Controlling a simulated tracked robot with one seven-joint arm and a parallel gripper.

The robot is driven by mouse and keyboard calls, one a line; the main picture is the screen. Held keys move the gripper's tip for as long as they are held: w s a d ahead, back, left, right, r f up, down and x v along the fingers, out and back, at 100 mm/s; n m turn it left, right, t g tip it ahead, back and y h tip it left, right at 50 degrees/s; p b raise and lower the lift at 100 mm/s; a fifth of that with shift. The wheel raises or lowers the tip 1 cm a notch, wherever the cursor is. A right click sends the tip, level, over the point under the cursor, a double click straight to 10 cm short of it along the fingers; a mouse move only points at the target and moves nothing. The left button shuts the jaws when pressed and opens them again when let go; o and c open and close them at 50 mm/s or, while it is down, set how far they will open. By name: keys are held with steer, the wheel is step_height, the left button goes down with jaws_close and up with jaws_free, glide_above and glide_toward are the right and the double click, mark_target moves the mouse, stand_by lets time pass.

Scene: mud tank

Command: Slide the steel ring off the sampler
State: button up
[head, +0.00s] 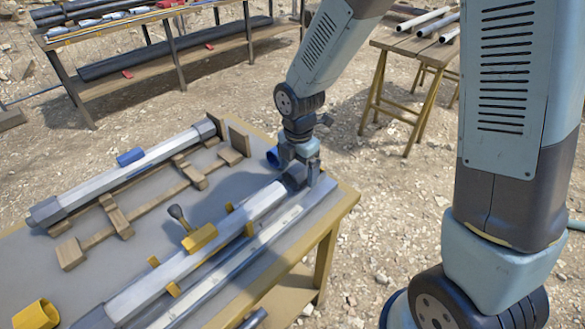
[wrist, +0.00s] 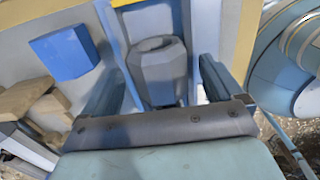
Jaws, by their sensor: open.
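A long pale faceted tube, seemingly the sampler (head: 190,262), lies along the front of the table. Its right end has a dark grey faceted collar (head: 294,176), which appears to be the steel ring. In the wrist view the collar (wrist: 160,70) shows its hollow end between the fingers. My gripper (head: 301,168) is open over that end, with one finger on each side. The wrist view shows gaps beside the collar, so the fingers (wrist: 158,80) are not shut on it. The gripper's palm hides the collar's near side.
A second similar tube (head: 130,175) lies on a wooden rack (head: 122,220) behind. A blue piece (head: 272,157) sits left of my gripper, also in the wrist view (wrist: 65,52). A yellow block (head: 199,238) and black-knobbed tool stand mid-table. A bare rod (head: 235,262) lies in front.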

mark_target(298, 168)
step_height(298, 168, up, 14)
steer(key=shift+f, duration=0.15)
stand_by(0.4)
steer(key=shift+s, duration=0.1)
